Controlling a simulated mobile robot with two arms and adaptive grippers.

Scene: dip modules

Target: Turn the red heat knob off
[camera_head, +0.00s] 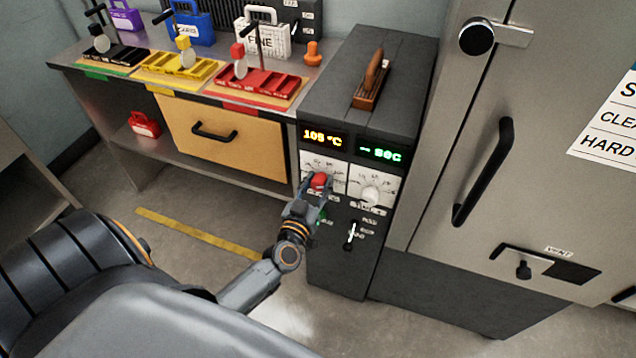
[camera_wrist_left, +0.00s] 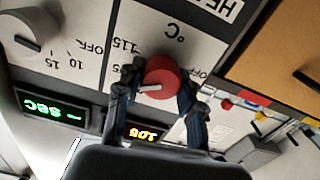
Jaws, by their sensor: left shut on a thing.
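The red heat knob (camera_head: 319,180) is on the front panel of the dark grey control unit (camera_head: 335,260), under an orange display (camera_head: 323,138) that appears to read 105 °C. My left gripper (camera_head: 314,190) is at the knob, its fingers on either side of it. In the left wrist view the red knob (camera_wrist_left: 161,77) with a white pointer sits between the two fingers (camera_wrist_left: 160,85). The dial around it shows 115 and OFF marks, upside down in this view; part of the scale is hidden by the fingers. My right gripper is not in view.
A white knob (camera_head: 370,195) sits right of the red one, under a green display (camera_head: 380,153) reading SEC. A small lever (camera_head: 350,236) is below. A large steel cabinet with a black handle (camera_head: 484,172) stands close on the right. The floor in front is clear.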

